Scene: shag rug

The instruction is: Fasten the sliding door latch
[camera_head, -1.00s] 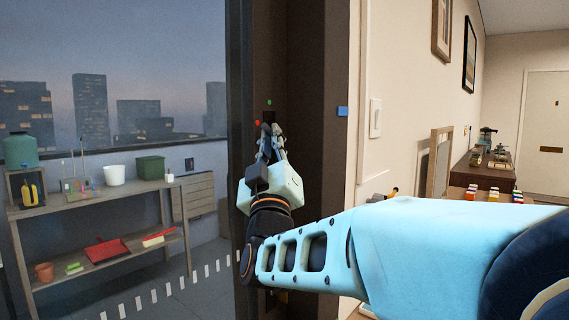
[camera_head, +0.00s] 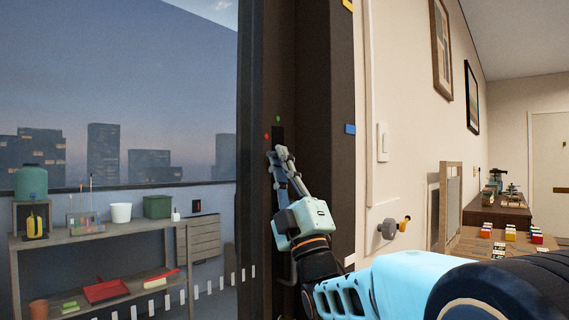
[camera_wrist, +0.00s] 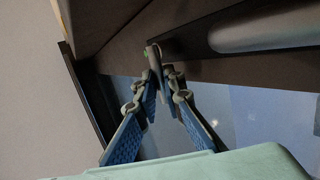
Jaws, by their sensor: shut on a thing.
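The sliding door (camera_head: 245,175) has a dark frame and a large glass pane at the left of the head view. The latch (camera_head: 277,133) is a small dark piece on the frame, with a green dot above it and a red dot to its left. My gripper (camera_head: 280,153) reaches it from below right, and its fingertips cover part of it. In the wrist view, my gripper (camera_wrist: 163,74) has its fingertips closed together on the small grey latch lever (camera_wrist: 153,54), which carries a green mark. The lever's exact turn is hard to tell.
A long dark rounded bar (camera_wrist: 265,28) runs beside the lever in the wrist view. The dark jamb (camera_head: 325,120) and the pale wall (camera_head: 410,100) stand close on the right. Behind the glass is a shelf (camera_head: 100,232) with pots and tools.

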